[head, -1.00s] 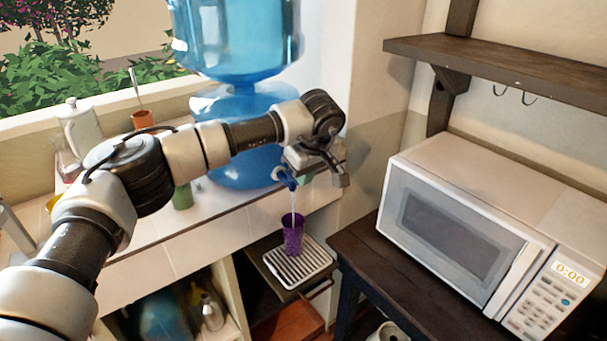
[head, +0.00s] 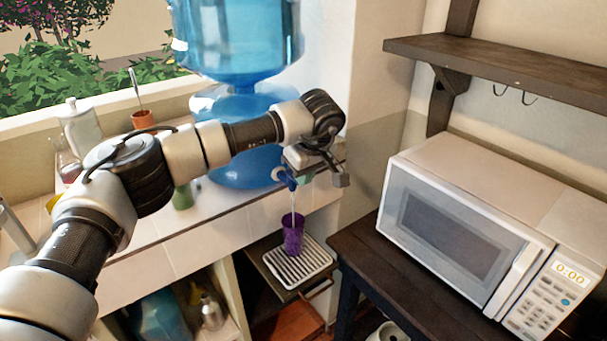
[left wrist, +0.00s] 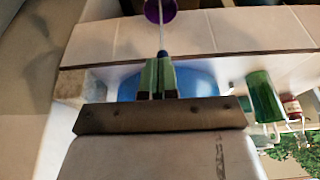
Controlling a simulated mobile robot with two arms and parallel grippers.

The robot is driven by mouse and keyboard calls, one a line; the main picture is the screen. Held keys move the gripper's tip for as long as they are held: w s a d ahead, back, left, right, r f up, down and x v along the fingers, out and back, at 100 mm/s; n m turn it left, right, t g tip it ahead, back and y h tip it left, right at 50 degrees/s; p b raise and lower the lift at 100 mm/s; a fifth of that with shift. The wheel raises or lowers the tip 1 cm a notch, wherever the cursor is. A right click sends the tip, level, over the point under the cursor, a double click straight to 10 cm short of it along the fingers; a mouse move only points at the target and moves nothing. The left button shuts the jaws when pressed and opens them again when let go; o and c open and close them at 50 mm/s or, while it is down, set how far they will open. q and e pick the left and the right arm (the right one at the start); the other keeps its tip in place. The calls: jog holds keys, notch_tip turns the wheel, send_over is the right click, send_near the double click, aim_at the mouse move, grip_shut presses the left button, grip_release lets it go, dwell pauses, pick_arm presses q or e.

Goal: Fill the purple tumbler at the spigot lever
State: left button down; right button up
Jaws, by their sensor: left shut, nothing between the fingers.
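The purple tumbler (head: 293,236) stands upright on the slatted drip tray (head: 318,262). A thin stream of water (head: 293,203) falls from the blue spigot (head: 286,178) into it. How full it is cannot be seen. My left gripper (head: 305,180) is at the spigot, its fingers shut with nothing between them. In the left wrist view the green fingertips (left wrist: 157,77) are together, right by the blue spigot tip (left wrist: 162,54). The tumbler (left wrist: 160,11) is cut off at the top edge there. The lever is hidden by the gripper. My right gripper is not in view.
The large blue water bottle (head: 238,38) stands on the tiled counter (head: 205,235) behind my left arm. A white microwave (head: 470,230) is at the right, under a dark wall shelf (head: 500,65). A green cup (left wrist: 261,97) stands on the counter.

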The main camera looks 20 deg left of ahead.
pick_arm(q)
jog(key=shift+r, duration=0.1)
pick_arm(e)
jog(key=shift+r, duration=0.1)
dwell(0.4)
pick_arm(q)
jog(key=shift+r+p, duration=0.55)
jog(key=shift+r, duration=0.15)
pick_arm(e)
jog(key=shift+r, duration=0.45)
pick_arm(q)
jog(key=shift+r, duration=0.1)
